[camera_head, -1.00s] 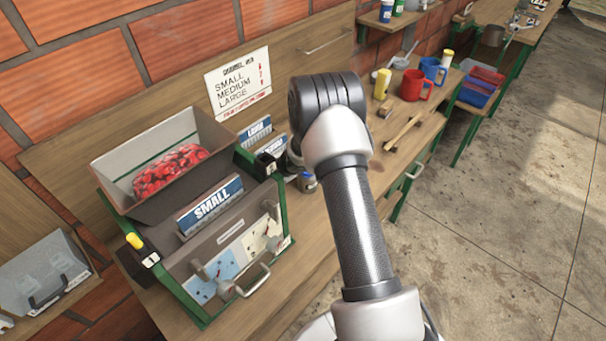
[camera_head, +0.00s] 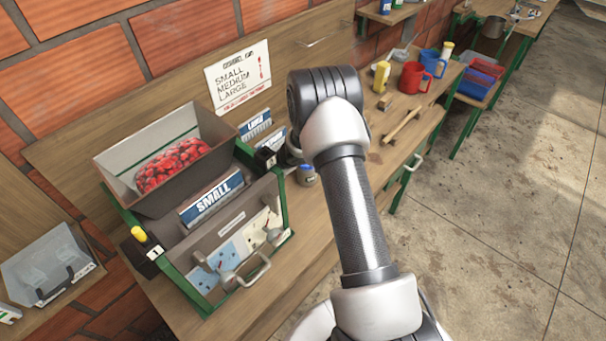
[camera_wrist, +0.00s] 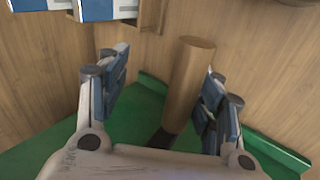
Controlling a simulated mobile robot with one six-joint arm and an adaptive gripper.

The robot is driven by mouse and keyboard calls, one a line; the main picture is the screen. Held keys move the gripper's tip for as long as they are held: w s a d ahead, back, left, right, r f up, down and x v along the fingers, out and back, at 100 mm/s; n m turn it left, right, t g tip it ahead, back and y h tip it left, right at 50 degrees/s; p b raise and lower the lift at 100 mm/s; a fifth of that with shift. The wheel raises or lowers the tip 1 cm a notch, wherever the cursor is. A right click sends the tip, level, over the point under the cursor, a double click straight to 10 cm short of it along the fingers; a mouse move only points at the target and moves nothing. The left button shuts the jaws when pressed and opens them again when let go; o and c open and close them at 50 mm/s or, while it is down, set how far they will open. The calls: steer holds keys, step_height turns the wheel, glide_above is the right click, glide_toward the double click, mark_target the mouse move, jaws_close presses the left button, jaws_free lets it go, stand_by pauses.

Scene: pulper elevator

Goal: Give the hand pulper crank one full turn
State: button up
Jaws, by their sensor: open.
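In the wrist view, my gripper (camera_wrist: 166,72) is open, with one finger on each side of a brown cylindrical wooden grip (camera_wrist: 190,82). The grip looks like the crank handle. It leans slightly, its dark lower end (camera_wrist: 162,139) is close to the palm, and it lies nearer the right finger. I cannot tell whether that finger touches it. In the head view, a green-framed machine (camera_head: 286,205) carries a grey hopper (camera_head: 118,165) of red cherries (camera_head: 172,166). My arm covers the middle of this view, and my gripper and the wooden grip do not show there.
A green surface (camera_wrist: 60,150) lies beneath the gripper, with wooden boards behind. The workbench holds a red mug (camera_head: 413,78), a blue mug (camera_head: 432,62) and a yellow container (camera_head: 381,75). Concrete floor (camera_head: 500,220) is open at right.

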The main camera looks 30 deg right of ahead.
steer(key=w+a+r+t, duration=0.1)
steer(key=w+r+t, duration=0.1)
steer(key=w+r, duration=0.7)
steer(key=shift+w+r+n, duration=0.2)
steer(key=shift+w+n, duration=0.1)
steer(key=shift+n, duration=0.1)
steer(key=s+r+p, duration=0.3)
steer(key=s+r, duration=0.1)
steer(key=r, duration=0.2)
steer(key=shift+s+d+r, duration=0.15)
steer(key=shift+s+d, duration=0.2)
